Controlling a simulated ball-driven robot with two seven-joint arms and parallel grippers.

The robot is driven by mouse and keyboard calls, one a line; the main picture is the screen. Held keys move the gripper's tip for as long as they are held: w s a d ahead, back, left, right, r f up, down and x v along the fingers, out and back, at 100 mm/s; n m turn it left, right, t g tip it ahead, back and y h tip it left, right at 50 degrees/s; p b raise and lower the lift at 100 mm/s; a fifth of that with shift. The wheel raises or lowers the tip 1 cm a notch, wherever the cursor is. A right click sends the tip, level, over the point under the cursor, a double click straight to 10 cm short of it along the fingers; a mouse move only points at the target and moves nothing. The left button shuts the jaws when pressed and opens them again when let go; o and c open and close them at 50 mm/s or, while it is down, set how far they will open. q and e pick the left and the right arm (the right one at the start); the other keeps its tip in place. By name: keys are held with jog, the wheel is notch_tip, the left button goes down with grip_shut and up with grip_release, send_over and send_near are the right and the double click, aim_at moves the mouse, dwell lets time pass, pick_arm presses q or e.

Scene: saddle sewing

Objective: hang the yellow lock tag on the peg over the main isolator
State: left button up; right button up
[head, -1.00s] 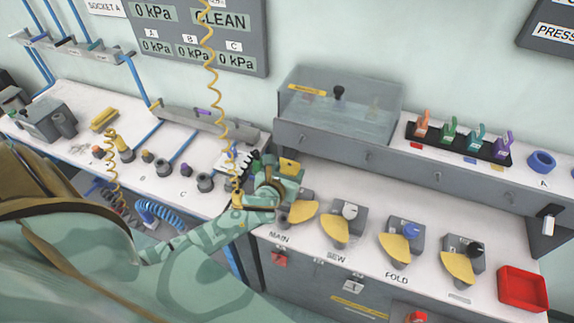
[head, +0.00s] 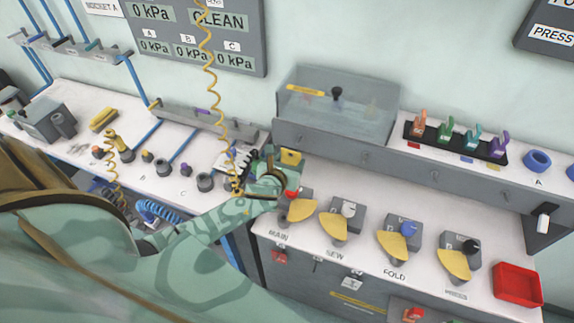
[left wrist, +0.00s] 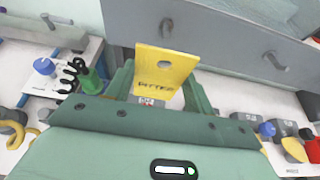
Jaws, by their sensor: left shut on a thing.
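My left gripper (head: 277,170) is shut on the yellow lock tag (head: 291,157). In the left wrist view the tag (left wrist: 165,75) stands upright between the green fingers, with its hole at the top and dark lettering below. The main isolator (head: 303,196), with a red knob and a yellow flap, is just right of and below the gripper, over the MAIN label. The peg over it (head: 301,138) sticks out of the grey shelf front, a little above the tag. In the left wrist view a peg (left wrist: 171,27) shows above the tag, apart from it. My right gripper is not in view.
Several more isolators with yellow flaps (head: 334,227) stand to the right, with pegs above. A clear box (head: 337,105) and a rack of coloured tags (head: 455,140) sit on the shelf. A coiled yellow hose (head: 212,90) hangs left of the gripper. A red tray (head: 519,285) is far right.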

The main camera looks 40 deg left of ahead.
aim_at(301, 143)
pick_arm(q)
jog(key=shift+w+a+f, duration=0.1)
jog(key=shift+w+a, duration=0.15)
jog(key=shift+w, duration=0.75)
jog(key=shift+w+a+b, duration=0.15)
jog(key=shift+w, duration=0.45)
jog(key=shift+w+a+b, duration=0.15)
jog(key=shift+w, duration=0.4)
jog(key=shift+x, duration=0.9)
jog(key=shift+w+a+f+b, duration=0.15)
jog(key=shift+w+f+b, duration=0.05)
jog(key=shift+w+b, duration=0.4)
jog(key=shift+w, duration=0.1)
jog(key=o, duration=0.9)
